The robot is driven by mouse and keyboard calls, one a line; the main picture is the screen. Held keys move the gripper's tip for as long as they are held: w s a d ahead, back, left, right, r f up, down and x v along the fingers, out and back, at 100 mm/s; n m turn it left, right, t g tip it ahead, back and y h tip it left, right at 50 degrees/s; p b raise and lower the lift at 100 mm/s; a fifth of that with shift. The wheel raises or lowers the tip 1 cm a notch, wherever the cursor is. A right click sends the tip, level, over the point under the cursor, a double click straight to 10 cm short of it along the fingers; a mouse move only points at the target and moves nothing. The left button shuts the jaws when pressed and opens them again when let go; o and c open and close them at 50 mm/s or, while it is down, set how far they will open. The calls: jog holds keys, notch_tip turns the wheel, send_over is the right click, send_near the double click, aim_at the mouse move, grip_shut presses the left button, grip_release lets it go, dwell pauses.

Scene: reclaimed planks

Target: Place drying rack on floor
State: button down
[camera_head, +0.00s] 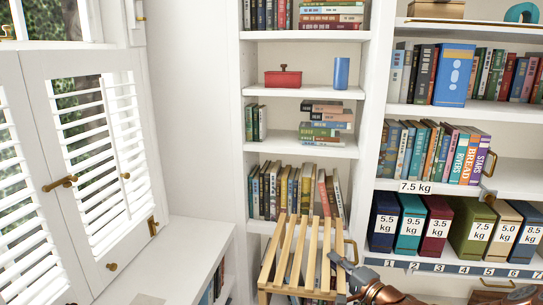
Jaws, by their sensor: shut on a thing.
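The drying rack (290,258) is a pale wooden frame with several parallel slats, at the bottom centre of the head view. It is held up in front of the bookshelf. My gripper (345,278) is at the rack's right side and is shut on it. My arm, in dark metal and copper brown, reaches in from the bottom right. The exact grip contact is small and partly hidden. The floor cannot be made out clearly in this view.
A white bookshelf (367,95) with books stands behind the rack. Weight-labelled boxes (434,224) line a shelf at the right. A white ledge (180,258) runs along the left below shuttered windows (100,140). Brass handles (490,197) stick out at the right.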

jog(key=shift+s+d+r+m+t+h+p, duration=0.15)
jog(key=shift+r+m+t+h+p, duration=0.1)
jog(key=shift+r+p, duration=0.85)
jog(key=shift+s+a+r+m+t+h+p, duration=0.2)
jog(key=shift+r+p, duration=0.5)
jog(key=shift+p, duration=0.7)
jog(key=shift+d+h, duration=0.25)
